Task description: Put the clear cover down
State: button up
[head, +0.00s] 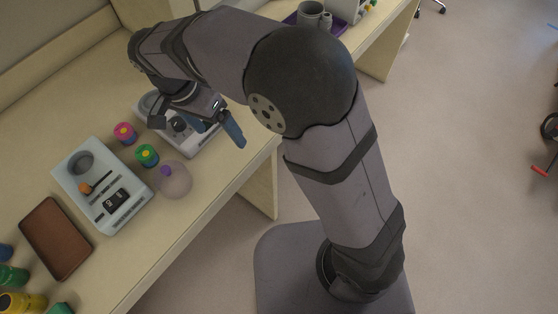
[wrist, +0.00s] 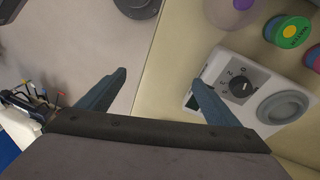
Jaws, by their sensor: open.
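The clear cover (head: 175,181), a see-through dome with a purple knob, stands on the bench near its front edge. Part of it also shows at the top of the wrist view (wrist: 226,14). My gripper (head: 215,129) is open and empty, over the front of a white device with a dial, and apart from the cover. In the wrist view my two blue fingers (wrist: 158,82) are spread, with the floor and bench edge between them.
The white dial device (wrist: 216,72) has a round grey plate. A pink-topped jar (head: 125,133) and a green-topped jar (head: 147,155) stand behind the cover. A pale scale-like unit (head: 92,215) and brown tray (head: 55,238) are to the left.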

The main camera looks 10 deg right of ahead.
jog(key=s+d+f+n+y, duration=0.1)
jog(key=s+d+n, duration=0.1)
jog(key=d, duration=0.6)
jog(key=s+d+f+n, duration=0.2)
jog(key=s+d, duration=0.3)
jog(key=d, duration=0.3)
jog(key=s+d+f+n+y, duration=0.1)
jog(key=s+d+f+n, duration=0.1)
jog(key=d, duration=0.5)
jog(key=shift+s+d+f+n+y, duration=0.3)
jog(key=shift+s+d, duration=0.1)
jog(key=shift+s, duration=0.3)
